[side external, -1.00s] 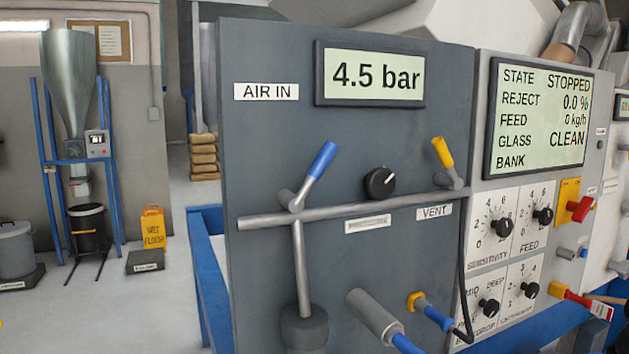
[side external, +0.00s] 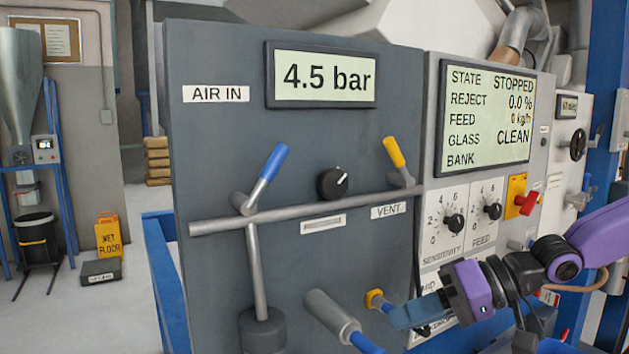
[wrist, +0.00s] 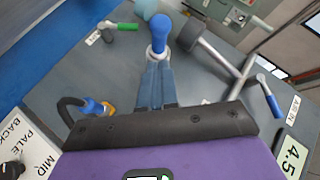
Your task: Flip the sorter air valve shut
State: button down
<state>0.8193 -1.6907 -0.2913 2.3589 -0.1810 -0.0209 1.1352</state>
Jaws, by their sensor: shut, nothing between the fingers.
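The air valve lever with a blue grip (side external: 268,172) stands on the grey pipe beside the AIR IN label (side external: 216,94). It tilts up and to the right. It also shows at the right of the wrist view (wrist: 269,97). My gripper (side external: 394,317) is shut and empty at the lower right of the grey panel, well below and right of the lever. In the wrist view, its fingers (wrist: 156,86) point at a blue hose fitting (wrist: 160,30) with a grey collar. I cannot tell whether they touch it.
A yellow lever (side external: 395,152) stands above the VENT label (side external: 388,211). A black knob (side external: 332,183) lies between the levers. A grey cylinder (side external: 328,310) with a blue hose juts out below. The display (side external: 321,75) reads 4.5 bar. A green handle (wrist: 122,26) shows in the wrist view.

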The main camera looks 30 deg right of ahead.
aim_at(261, 173)
jog(key=w+r+m+t+y, duration=0.2)
jog(key=r+m+y, duration=0.2)
jog(key=r, duration=0.4)
jog(key=w+a+r+m+t+y, duration=0.1)
jog(key=w+r+m+t+y, duration=0.2)
jog(key=r, duration=0.6)
jog(key=shift+r+m+y, duration=0.15)
jog(key=shift+m+y, duration=0.45)
jog(key=shift+m, duration=0.4)
jog(key=shift+a, duration=0.1)
jog(key=shift+x, duration=5.05)
